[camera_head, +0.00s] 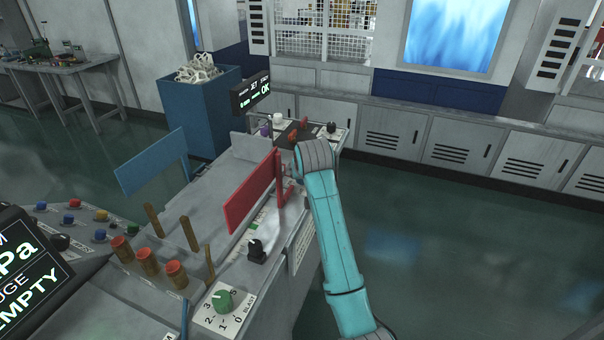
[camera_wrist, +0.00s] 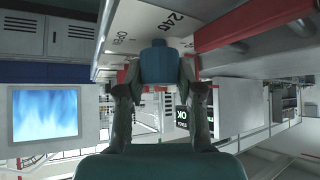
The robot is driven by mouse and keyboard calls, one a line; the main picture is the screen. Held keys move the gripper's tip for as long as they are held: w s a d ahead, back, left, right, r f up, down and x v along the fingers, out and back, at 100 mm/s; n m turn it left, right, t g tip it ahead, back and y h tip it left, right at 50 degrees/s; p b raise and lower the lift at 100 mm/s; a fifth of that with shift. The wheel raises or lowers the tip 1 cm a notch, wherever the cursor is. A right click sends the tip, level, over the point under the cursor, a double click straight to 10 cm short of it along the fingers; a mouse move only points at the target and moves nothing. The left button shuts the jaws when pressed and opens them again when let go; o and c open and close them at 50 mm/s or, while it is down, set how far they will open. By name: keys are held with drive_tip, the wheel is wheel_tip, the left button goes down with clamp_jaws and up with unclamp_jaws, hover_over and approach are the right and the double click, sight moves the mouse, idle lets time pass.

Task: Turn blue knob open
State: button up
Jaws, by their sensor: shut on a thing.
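The blue knob (camera_wrist: 158,62) is at the upper middle of the wrist view, in front of a pale panel (camera_wrist: 135,25) with dark lettering. My gripper (camera_wrist: 158,80) has one dark finger on each side of the knob and is shut on it. In the head view my teal arm reaches to the machine's right side, beside a red plate (camera_head: 250,193). The gripper and the blue knob cannot be made out there, as my arm covers that spot.
The machine bench has a green dial (camera_head: 222,300), a black knob (camera_head: 257,250) and several orange-topped posts (camera_head: 148,260). A blue bin (camera_head: 203,110) stands behind it. Open floor lies right of the arm.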

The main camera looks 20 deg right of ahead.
drive_tip(key=shift+m+h, duration=0.4)
drive_tip(key=shift+m, duration=0.1)
drive_tip(key=o, duration=1.2)
drive_tip(key=v, duration=1.2)
drive_tip(key=shift+a, duration=0.1)
